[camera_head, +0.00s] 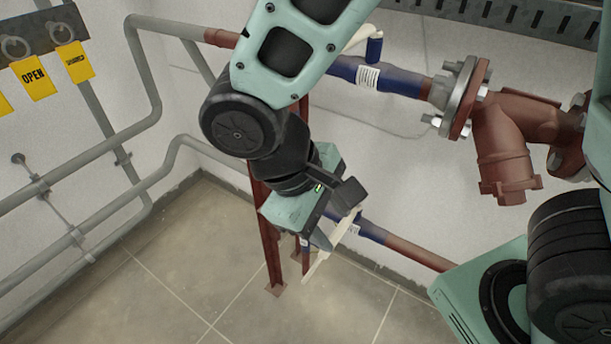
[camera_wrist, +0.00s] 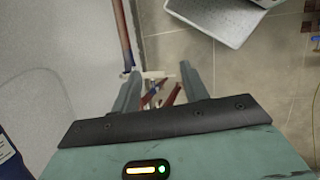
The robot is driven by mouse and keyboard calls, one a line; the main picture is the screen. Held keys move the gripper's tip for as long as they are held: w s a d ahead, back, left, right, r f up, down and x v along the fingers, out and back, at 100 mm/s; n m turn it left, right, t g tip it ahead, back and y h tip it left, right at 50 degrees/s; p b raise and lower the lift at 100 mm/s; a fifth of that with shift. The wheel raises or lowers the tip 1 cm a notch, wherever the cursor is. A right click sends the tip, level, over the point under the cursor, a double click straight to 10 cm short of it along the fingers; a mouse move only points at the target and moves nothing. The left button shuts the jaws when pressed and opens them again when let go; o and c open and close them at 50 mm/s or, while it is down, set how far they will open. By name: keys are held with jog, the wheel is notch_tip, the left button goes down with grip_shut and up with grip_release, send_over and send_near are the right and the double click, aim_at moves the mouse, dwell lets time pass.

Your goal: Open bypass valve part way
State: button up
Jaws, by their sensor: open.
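The lower pipe's blue valve body (camera_head: 370,231) sits low by the wall, partly hidden behind my gripper. A long off-white lever (camera_head: 325,258) slants down and left from beside my gripper and appears to belong to this valve. My gripper (camera_head: 333,230) is open at the lever's upper part; the head view does not show clearly whether it touches. In the wrist view my two fingers (camera_wrist: 158,78) are apart, with a small whitish piece (camera_wrist: 155,75) seen between or beyond their tips. Which valve is the bypass is not labelled visibly.
An upper blue valve (camera_head: 395,80) with an off-white lever and a flanged red-brown strainer (camera_head: 500,150) are on the wall. Red-brown posts (camera_head: 268,235) stand behind my arm. Grey pipes (camera_head: 90,160) and yellow tags (camera_head: 33,76), one reading OPEN, are at left. The tiled floor is clear at lower left.

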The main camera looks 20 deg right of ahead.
jog(key=w+a+f+t+h+b, duration=0.8)
jog(key=w+f+t+h, duration=0.2)
jog(key=w+f+t, duration=0.25)
jog(key=shift+g, duration=0.35)
jog(key=x, duration=1.1)
jog(key=w+x, duration=0.1)
jog(key=x, duration=0.5)
jog(key=shift+a, duration=0.2)
